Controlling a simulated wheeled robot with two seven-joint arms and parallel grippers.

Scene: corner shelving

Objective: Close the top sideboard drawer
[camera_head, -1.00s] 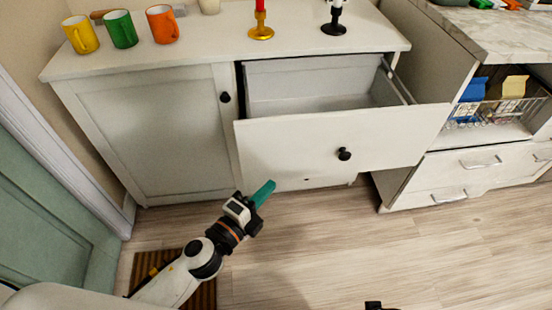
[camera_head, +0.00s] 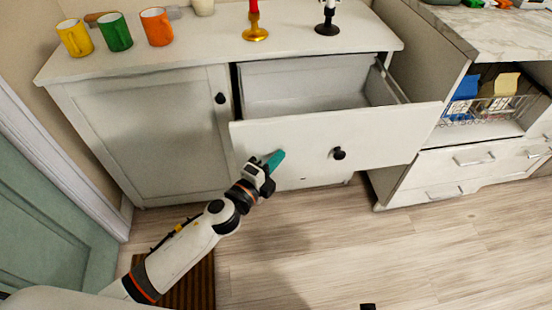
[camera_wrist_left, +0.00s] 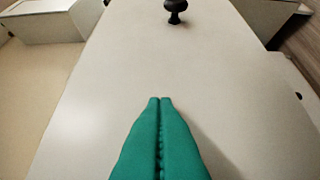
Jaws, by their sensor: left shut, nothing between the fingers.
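The top sideboard drawer (camera_head: 300,135) is pulled out, and its inside looks empty. Its white front carries a round black knob (camera_head: 339,153). My left gripper (camera_head: 274,160) has green fingers that are shut and empty, in front of the left part of the drawer front. In the left wrist view the closed fingertips (camera_wrist_left: 160,99) point at the white drawer front (camera_wrist_left: 215,80), with the knob (camera_wrist_left: 175,8) beyond them at the top. I cannot tell whether the tips touch the front. A small black part at the bottom edge of the head view is too little to identify.
The white sideboard (camera_head: 140,130) has a closed door left of the drawer. On top stand yellow (camera_head: 74,37), green (camera_head: 115,32) and orange (camera_head: 156,27) mugs and two candle holders. A counter with a wire basket (camera_head: 490,108) stands at right.

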